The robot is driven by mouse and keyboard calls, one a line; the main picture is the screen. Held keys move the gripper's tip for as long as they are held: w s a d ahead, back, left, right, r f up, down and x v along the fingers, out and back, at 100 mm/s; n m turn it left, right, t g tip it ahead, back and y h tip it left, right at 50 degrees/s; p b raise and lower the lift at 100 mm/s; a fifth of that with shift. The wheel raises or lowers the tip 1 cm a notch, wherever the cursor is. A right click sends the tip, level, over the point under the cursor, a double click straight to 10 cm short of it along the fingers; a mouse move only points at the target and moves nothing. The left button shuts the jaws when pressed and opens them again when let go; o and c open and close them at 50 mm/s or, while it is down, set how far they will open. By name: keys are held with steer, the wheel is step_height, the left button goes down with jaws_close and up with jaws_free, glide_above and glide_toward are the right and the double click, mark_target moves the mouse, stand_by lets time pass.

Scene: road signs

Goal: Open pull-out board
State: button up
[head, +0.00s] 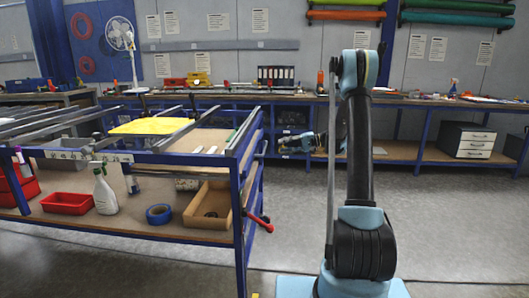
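A blue-framed workbench (239,190) stands at the left, with a brown wooden top and a lower wooden shelf. I cannot tell for certain which part is the pull-out board. A red-ended handle or clamp (262,219) sticks out from the bench's right side, near the lower shelf. My arm rises in front of me at the right of centre. A light-blue and dark part, apparently my gripper (292,143), shows beyond the bench's right side, apart from the red-ended piece. Its fingers are too small and dark to read.
The lower shelf holds a red bin (67,203), a spray bottle (105,190), blue tape (159,214) and a cardboard box (207,205). A yellow piece (150,126) lies on top among metal rails. A long bench (405,150) lines the back wall. Floor at right is clear.

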mark_target(264, 149)
steer(key=x, duration=1)
steer(key=shift+a, duration=0.25)
jaws_close()
